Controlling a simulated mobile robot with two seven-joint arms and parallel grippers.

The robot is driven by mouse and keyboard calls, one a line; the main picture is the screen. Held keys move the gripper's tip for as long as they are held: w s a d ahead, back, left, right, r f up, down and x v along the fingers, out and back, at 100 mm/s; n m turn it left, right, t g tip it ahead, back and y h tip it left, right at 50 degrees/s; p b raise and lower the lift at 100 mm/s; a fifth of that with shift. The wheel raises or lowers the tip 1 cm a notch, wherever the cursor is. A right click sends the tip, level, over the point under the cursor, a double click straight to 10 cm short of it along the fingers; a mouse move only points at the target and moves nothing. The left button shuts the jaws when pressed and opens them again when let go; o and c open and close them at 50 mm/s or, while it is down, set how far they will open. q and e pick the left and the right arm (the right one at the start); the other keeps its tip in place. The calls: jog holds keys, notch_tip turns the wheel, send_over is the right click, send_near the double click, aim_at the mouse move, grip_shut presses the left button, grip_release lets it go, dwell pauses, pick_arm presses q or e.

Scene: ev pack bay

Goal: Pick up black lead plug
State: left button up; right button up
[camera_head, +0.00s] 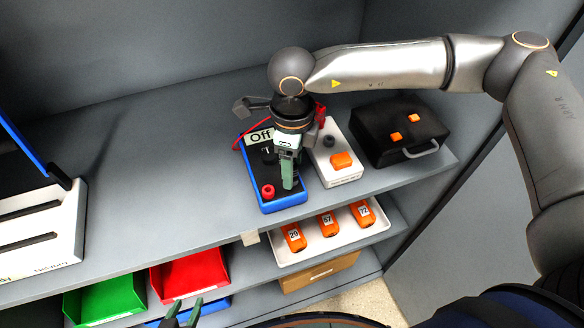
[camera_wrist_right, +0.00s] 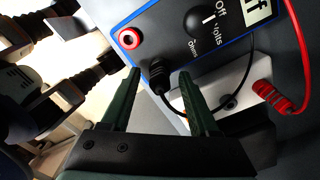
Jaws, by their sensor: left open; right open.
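The black lead plug (camera_wrist_right: 157,74) stands in the face of a blue-edged multimeter (camera_head: 262,207), with its thin black lead curving off to the right in the right wrist view. My right gripper (camera_wrist_right: 159,75) is open, with its green fingertips on either side of the plug in that view; I cannot tell whether they touch it. In the head view my right gripper (camera_head: 289,184) points down over the multimeter and hides the black plug. My left gripper (camera_head: 184,314) is open and empty at the bottom edge, away from the multimeter.
A red socket (camera_wrist_right: 129,38) is close to the plug. A red lead plug (camera_wrist_right: 275,95) lies beside the meter. A white box (camera_head: 345,172) with an orange button and a black case (camera_head: 399,133) stand to the right. Red (camera_head: 190,275) and green bins sit below. The shelf's left-middle is clear.

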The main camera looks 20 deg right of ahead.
grip_shut()
dwell(0.3)
jog(key=shift+r, duration=0.1)
dwell(0.4)
